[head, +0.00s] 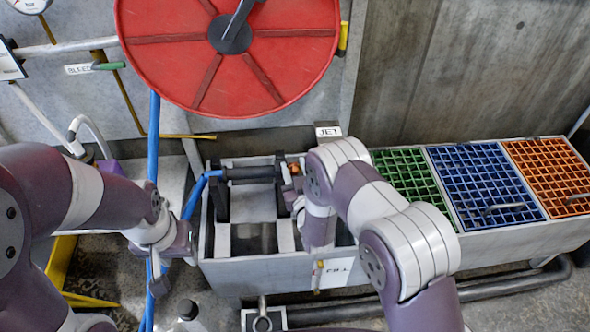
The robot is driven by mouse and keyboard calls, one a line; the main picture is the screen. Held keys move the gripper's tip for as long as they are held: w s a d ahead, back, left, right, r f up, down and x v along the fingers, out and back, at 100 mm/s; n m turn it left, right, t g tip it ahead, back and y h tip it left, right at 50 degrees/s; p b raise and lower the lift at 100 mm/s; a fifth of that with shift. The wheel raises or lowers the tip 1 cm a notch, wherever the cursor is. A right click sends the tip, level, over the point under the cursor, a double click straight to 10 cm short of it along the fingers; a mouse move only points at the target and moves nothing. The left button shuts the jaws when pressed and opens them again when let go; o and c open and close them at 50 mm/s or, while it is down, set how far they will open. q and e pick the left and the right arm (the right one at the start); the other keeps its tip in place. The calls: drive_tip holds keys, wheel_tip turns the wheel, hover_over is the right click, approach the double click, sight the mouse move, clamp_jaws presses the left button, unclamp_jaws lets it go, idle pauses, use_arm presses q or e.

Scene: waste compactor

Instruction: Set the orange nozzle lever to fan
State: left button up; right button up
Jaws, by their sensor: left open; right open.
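A small orange piece (294,168), which looks like the nozzle lever, shows at the back of the grey trough, just left of my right arm. My arm hides part of it, so its exact setting is unclear. A JET label (328,131) stands behind it. A white label (338,271), partly readable and perhaps FAN, is on the trough's front. My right gripper (310,228) is over the trough's right part, in front of the orange piece, its fingers mostly hidden; it is open. My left gripper (181,244) is open beside the blue hose (154,130), left of the trough.
The grey trough (250,270) holds a dark roller (250,173). A large red reel (180,60) hangs above. Green (408,172), blue (480,180) and orange (550,170) grates lie to the right. A dark pipe (510,292) runs along the floor in front.

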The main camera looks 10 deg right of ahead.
clamp_jaws()
drive_tip(key=g+p, duration=0.1)
drive_tip(key=p, duration=0.1)
drive_tip(key=w+r+g+p, duration=0.1)
drive_tip(key=p, duration=0.1)
drive_tip(key=shift+r, duration=0.25)
drive_tip(key=shift+w+f+g+p, duration=0.1)
drive_tip(key=shift+f+g+p, duration=0.1)
drive_tip(key=shift+g+p, duration=0.15)
drive_tip(key=shift+f, duration=0.15)
unclamp_jaws()
drive_tip(key=p+v, duration=0.1)
drive_tip(key=v, duration=1.1)
drive_tip(key=shift+s, duration=0.35)
drive_tip(key=shift+a, duration=0.1)
